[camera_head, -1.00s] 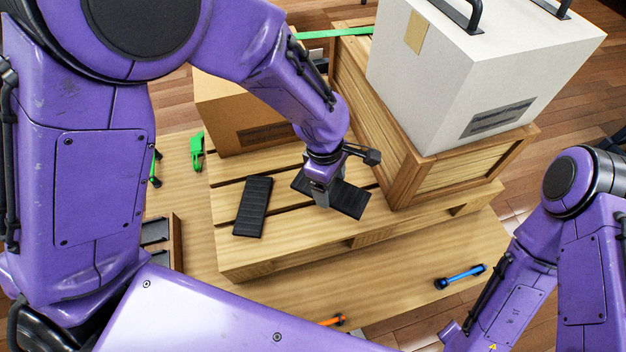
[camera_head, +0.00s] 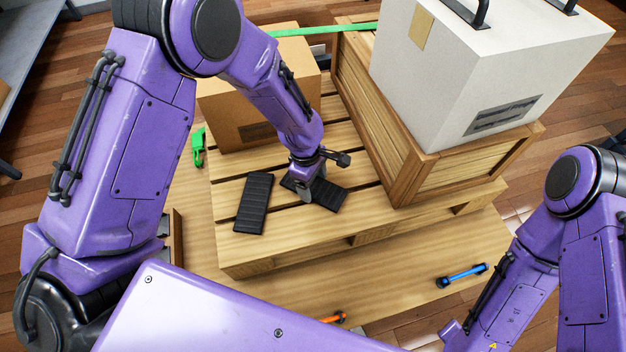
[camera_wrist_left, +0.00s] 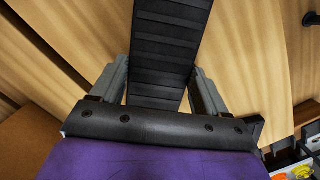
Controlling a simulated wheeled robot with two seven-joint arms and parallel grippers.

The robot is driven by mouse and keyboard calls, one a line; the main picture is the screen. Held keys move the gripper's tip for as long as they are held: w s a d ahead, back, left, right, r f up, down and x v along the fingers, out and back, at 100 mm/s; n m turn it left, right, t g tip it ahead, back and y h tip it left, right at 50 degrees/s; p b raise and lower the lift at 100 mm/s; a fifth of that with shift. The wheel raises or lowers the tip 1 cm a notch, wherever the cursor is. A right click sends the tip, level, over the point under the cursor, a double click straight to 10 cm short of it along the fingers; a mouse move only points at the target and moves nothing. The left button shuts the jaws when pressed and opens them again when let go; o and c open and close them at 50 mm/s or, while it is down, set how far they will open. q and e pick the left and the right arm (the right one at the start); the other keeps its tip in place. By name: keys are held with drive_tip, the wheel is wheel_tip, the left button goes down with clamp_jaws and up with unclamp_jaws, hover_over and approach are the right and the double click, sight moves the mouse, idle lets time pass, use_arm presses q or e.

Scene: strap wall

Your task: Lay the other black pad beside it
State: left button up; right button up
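One black ribbed pad (camera_head: 252,205) lies on the slatted wooden pallet (camera_head: 290,240), left of my left gripper. The other black pad (camera_head: 328,196) is at my left gripper (camera_head: 308,186), to the right of the first and turned at an angle to it. In the left wrist view, this pad (camera_wrist_left: 168,50) runs between the two grey fingers (camera_wrist_left: 160,88), which sit close against its long edges. The pad is low over the pallet boards; I cannot tell whether it touches them. My right arm shows at the right; its gripper is out of view.
A cardboard box (camera_head: 250,105) stands behind the pads. A wooden crate (camera_head: 400,150) bearing a large white box (camera_head: 480,70) stands to the right. A green strap (camera_head: 330,29) runs behind. A blue-handled tool (camera_head: 462,275) lies in front. The pallet's front boards are clear.

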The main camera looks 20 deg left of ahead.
use_arm(q)
drive_tip(key=o, duration=0.4)
drive_tip(key=shift+c, duration=0.2)
wheel_tip(320, 180, up, 12)
drive_tip(key=a, duration=0.1)
drive_tip(key=shift+w+a+p, duration=0.2)
drive_tip(key=shift+a+p, duration=0.15)
drive_tip(key=shift+r, duration=0.1)
